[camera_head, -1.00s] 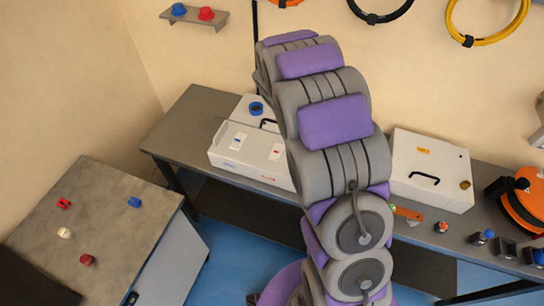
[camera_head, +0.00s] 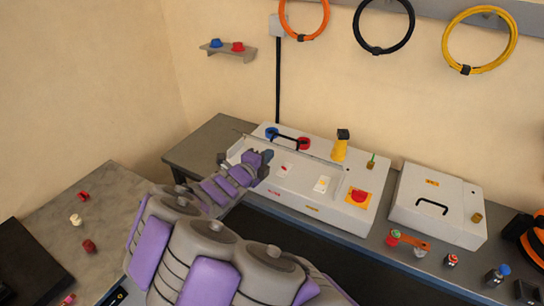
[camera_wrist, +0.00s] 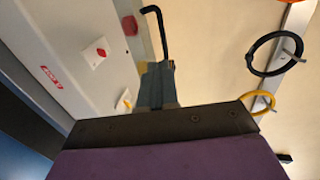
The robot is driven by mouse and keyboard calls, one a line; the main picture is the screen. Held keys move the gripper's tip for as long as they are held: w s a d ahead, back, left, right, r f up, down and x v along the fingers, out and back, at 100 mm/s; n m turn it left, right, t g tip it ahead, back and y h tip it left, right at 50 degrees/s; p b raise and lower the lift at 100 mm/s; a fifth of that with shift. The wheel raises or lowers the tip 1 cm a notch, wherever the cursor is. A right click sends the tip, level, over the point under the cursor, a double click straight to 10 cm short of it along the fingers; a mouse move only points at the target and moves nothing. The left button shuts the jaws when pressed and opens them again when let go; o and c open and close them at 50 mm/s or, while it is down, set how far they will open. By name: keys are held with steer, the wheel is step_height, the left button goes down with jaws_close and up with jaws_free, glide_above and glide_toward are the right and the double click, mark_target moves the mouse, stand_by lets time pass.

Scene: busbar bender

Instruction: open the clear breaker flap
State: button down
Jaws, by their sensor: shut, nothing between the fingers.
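The white bender machine (camera_head: 318,200) stands on the bench in the middle of the head view. A thin, pale edge runs along its top; I cannot make out the clear flap for certain or tell its position. My gripper (camera_head: 266,157) is over the left part of the machine, near the black bar with blue and red ends (camera_head: 287,138). In the wrist view my gripper (camera_wrist: 156,80) is shut and empty, with a black bent rod (camera_wrist: 153,14) just beyond its tips. The machine's white panel (camera_wrist: 75,45) lies to its left; contact is unclear.
A yellow-and-black part (camera_head: 340,147) and a red button on a yellow plate (camera_head: 358,196) stand on the machine. A white case (camera_head: 438,205) is to its right. Cable rings, including the yellow one (camera_head: 480,12), hang on the wall. A side table (camera_head: 55,250) is at left.

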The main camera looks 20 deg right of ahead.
steer(key=b+x, duration=0.3)
steer(key=x, duration=0.7)
